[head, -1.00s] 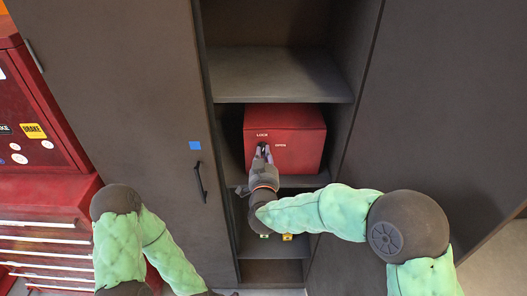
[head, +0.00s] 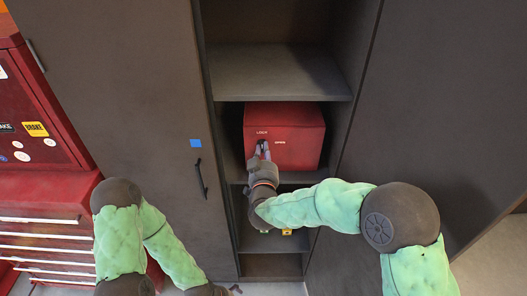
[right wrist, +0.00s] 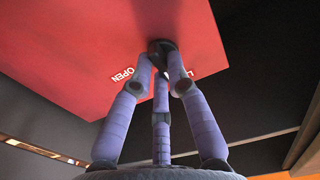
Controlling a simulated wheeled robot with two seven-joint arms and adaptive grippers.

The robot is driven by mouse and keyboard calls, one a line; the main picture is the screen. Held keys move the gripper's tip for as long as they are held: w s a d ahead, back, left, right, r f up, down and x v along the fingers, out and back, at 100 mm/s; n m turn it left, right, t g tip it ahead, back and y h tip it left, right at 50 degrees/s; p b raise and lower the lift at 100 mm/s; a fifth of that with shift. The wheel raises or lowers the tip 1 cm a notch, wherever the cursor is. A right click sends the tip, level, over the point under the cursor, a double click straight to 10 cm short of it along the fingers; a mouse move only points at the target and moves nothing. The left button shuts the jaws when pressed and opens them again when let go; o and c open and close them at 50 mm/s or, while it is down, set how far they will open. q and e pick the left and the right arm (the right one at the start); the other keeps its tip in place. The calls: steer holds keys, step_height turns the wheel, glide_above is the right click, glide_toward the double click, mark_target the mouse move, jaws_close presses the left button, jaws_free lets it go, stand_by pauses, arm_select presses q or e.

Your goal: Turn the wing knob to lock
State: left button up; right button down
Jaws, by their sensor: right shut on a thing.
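A red box (head: 290,120) sits on a shelf in the tall dark cabinet, with white LOCK and OPEN labels on its front. My right gripper (head: 262,150) is at the left part of that front, below the LOCK label. In the right wrist view its three fingers (right wrist: 160,60) close around the dark wing knob (right wrist: 160,45). The OPEN label (right wrist: 122,74) shows left of the knob, and the other label is partly hidden behind a finger. The fingers hide most of the knob, so its angle is hard to read. My left arm hangs low at left; its gripper is barely visible at the bottom edge.
Shelf boards (head: 285,85) lie above and below the box, with cabinet walls close on both sides. A closed door with a black handle (head: 202,180) and blue square (head: 195,143) stands left. A red tool chest (head: 40,210) is farther left. A yellow item (head: 287,232) sits below.

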steer(key=c, duration=1.2)
jaws_free()
steer(key=s, duration=1.2)
steer(key=shift+f, duration=0.1)
